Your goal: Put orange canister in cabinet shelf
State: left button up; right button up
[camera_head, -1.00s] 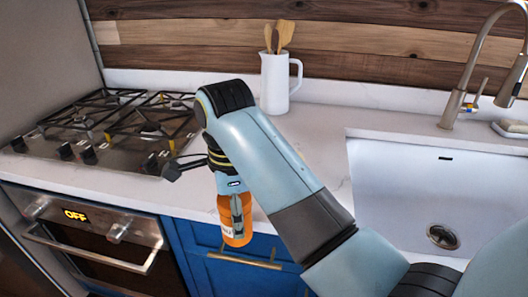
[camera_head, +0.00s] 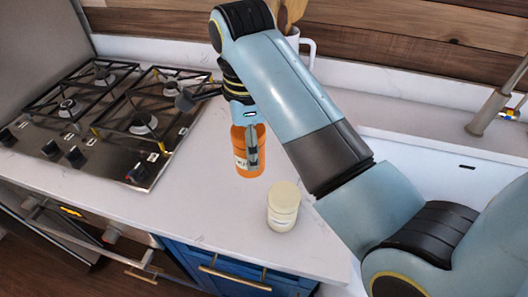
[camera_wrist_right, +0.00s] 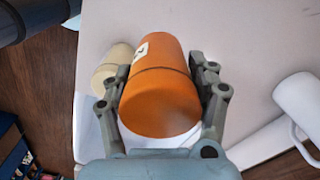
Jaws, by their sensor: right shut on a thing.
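The orange canister (camera_head: 243,160) has a white label and hangs below my right gripper (camera_head: 247,140), over the counter. In the right wrist view the orange canister (camera_wrist_right: 160,88) sits between both fingers of my right gripper (camera_wrist_right: 168,92), which are shut on its sides. I cannot tell from the head view how high it is above the counter. No cabinet shelf shows in these frames. My left gripper is out of view.
A cream jar (camera_head: 283,206) stands on the white counter (camera_head: 190,205), close to the canister. The gas stove (camera_head: 110,115) is at left, the sink (camera_head: 430,190) at right. A white pitcher (camera_head: 301,43) stands behind my arm. Blue drawers (camera_head: 215,268) are below.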

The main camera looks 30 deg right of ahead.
notch_tip(320, 180, down, 10)
jog(key=shift+w+r, duration=0.1)
jog(key=shift+r, duration=0.05)
dwell(0.3)
jog(key=o, duration=1.3)
jog(key=shift+o, duration=0.2)
